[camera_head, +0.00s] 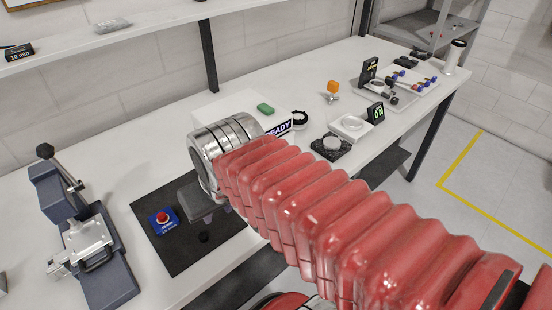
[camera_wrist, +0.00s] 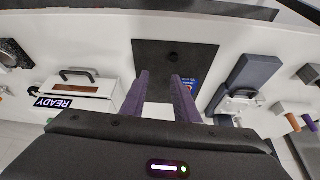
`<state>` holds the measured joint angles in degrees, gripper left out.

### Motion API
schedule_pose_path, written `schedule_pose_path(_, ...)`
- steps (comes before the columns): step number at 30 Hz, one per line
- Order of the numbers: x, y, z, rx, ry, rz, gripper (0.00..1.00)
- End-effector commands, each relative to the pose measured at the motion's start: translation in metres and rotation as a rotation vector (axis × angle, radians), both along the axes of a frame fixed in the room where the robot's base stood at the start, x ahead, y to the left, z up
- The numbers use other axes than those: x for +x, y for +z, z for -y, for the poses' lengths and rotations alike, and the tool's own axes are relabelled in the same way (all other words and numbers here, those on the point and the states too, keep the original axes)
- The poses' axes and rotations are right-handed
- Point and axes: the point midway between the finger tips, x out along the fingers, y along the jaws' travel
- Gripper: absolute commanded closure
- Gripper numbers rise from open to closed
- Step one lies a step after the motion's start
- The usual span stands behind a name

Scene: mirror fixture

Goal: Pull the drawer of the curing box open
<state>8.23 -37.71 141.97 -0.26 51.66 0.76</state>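The curing box is a white box with a READY label (camera_head: 279,128); in the head view my arm hides most of its front. In the wrist view the curing box (camera_wrist: 107,92) is at left, with a dark bar handle (camera_wrist: 78,73) and a brown-orange strip beside it. I cannot tell whether the drawer is fully shut. My gripper (camera_wrist: 158,80) shows two purple fingers, apart and with nothing between them, over the black mat (camera_wrist: 155,52). The fingers are to the right of the handle, not touching it. In the head view my arm mostly hides the gripper.
A blue box with a red button (camera_head: 163,220) sits on the mat. A grey-blue clamp fixture (camera_head: 85,240) stands at left. A green block (camera_head: 265,109) lies on the curing box. Small instruments and a tray (camera_head: 402,101) are at right. A shelf (camera_head: 140,28) runs above the back.

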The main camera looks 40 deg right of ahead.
Motion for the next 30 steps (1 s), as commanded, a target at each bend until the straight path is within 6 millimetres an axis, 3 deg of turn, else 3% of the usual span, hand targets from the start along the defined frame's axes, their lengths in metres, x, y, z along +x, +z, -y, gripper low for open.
schedule_pose_path(12, 0.031, 0.002, 0.107, 0.099, -0.4, -0.102, 0.72)
schedule_pose_path(21, 0.043, 0.007, 0.19, 0.233, -0.78, -0.14, 0.72)
schedule_pose_path(30, 0.051, 0.016, 0.248, 0.359, -1.102, -0.142, 0.72)
